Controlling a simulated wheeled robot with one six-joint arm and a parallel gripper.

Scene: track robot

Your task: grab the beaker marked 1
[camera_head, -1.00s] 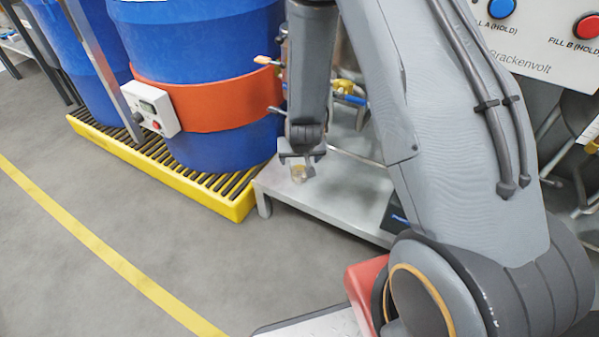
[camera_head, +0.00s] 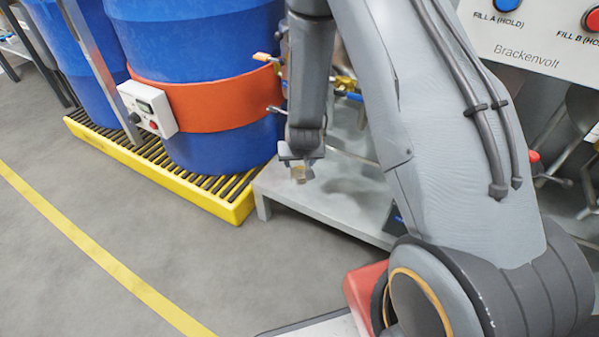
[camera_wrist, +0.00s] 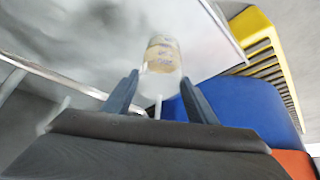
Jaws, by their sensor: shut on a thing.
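A small clear beaker with an amber, yellowish content or label (camera_wrist: 161,55) is between the fingers of my gripper (camera_wrist: 160,95) in the wrist view. In the head view the beaker (camera_head: 301,174) shows small and yellowish at the tip of my gripper (camera_head: 299,160), above the low grey metal stand (camera_head: 340,200). My gripper is shut on it. A marking on the beaker is too small and blurred to read. The arm's links hide part of the stand behind.
Blue drums (camera_head: 190,50) with an orange band (camera_head: 200,105) and a white control box (camera_head: 148,108) stand on a yellow spill pallet (camera_head: 150,170) at left. A panel with FILL A and FILL B buttons (camera_head: 540,40) is at upper right. The floor at front left is clear.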

